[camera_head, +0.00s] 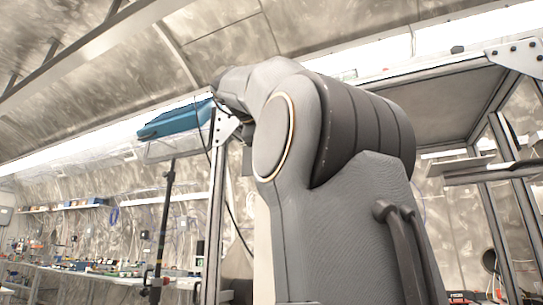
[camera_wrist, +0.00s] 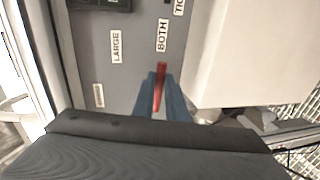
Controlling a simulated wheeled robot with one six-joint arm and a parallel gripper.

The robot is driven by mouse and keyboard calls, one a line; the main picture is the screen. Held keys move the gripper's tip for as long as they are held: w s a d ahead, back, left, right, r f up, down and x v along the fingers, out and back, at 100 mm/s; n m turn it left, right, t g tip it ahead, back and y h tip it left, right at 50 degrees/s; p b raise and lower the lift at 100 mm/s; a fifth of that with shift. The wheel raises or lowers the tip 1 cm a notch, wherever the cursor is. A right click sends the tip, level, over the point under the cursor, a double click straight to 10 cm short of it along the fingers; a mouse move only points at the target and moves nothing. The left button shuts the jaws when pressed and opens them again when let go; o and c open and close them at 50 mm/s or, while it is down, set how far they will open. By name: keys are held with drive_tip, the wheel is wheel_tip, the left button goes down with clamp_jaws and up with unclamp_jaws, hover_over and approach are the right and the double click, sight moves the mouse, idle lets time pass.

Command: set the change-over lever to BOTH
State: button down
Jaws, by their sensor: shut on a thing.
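In the wrist view a red lever (camera_wrist: 160,85) stands on a grey panel (camera_wrist: 134,62), just below a white label reading BOTH (camera_wrist: 162,36). A label reading LARGE (camera_wrist: 116,46) is to its left, and a partly cut-off label (camera_wrist: 179,6) is at the upper right. My gripper (camera_wrist: 160,92) has its blue fingers on either side of the lever and is shut on it. The lever's lower end is between the fingers. In the head view my arm hides the panel, the lever and the gripper.
A pale box-like surface (camera_wrist: 245,55) stands right of the panel in the wrist view. A white frame edge (camera_wrist: 38,50) is on the left. The head view shows a black pole (camera_head: 164,220), a blue case (camera_head: 175,121) and a cluttered workbench (camera_head: 100,270).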

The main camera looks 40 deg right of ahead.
drive_tip(key=shift+w+f+m+b, duration=0.1)
drive_tip(key=shift+f+m+b, duration=0.3)
drive_tip(key=shift+m+b, duration=0.25)
drive_tip(key=c, duration=1.8)
unclamp_jaws()
drive_tip(key=shift+o, duration=0.2)
drive_tip(key=v, duration=0.8)
drive_tip(key=shift+d, duration=0.1)
